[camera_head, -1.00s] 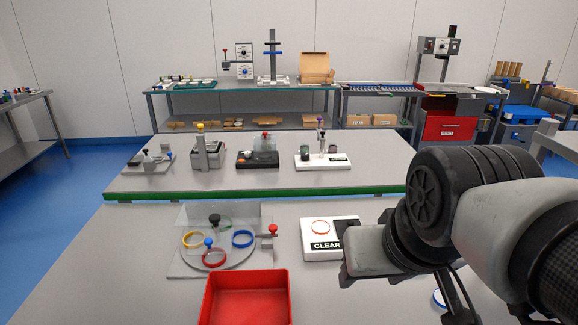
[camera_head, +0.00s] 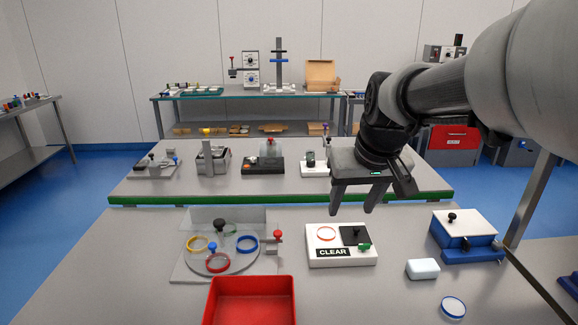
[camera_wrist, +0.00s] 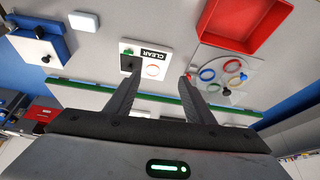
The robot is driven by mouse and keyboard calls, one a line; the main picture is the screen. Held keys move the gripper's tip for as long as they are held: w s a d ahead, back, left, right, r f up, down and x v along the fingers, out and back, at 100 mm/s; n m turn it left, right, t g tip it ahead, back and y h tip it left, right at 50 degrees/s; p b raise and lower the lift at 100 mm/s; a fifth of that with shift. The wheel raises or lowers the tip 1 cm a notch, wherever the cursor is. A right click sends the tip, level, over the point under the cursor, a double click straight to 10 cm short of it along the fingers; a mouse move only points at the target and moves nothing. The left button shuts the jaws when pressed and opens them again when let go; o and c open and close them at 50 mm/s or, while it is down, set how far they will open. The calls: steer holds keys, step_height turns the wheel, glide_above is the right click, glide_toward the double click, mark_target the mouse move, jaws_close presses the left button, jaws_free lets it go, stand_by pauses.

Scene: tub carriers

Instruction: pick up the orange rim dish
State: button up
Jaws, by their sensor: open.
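The orange rim dish (camera_head: 326,234), a round white dish with an orange-red rim, lies on a white box marked CLEAR (camera_head: 345,260), left of a black square with a black knob. It also shows in the wrist view (camera_wrist: 152,71), between and beyond my fingertips. My gripper (camera_head: 353,209) is open and empty, with its fingers pointing down. In the head view it appears above and slightly right of the dish. A red-rimmed dish (camera_head: 217,263) sits on a round grey plate at the left, with yellow and blue ones.
A clear upright panel stands behind the grey plate (camera_head: 220,240), and a red-knobbed post (camera_head: 278,237) stands beside it. A red tub (camera_head: 250,303) is at the front. A white block (camera_head: 422,268), a blue-rimmed dish (camera_head: 453,307) and a blue-white box (camera_head: 464,231) are at the right.

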glide_toward(327, 234)
steer(key=shift+w+f+n+g+b, duration=0.15)
steer(key=shift+w+f+n+b, duration=0.05)
steer(key=shift+f+b, duration=0.25)
steer(key=shift+w+f+n+g+b, duration=0.15)
steer(key=shift+f+n+b, duration=0.05)
steer(key=shift+f+b, duration=0.2)
steer(key=shift+x, duration=2.85)
steer(key=shift+w, duration=0.2)
steer(key=c, duration=0.8)
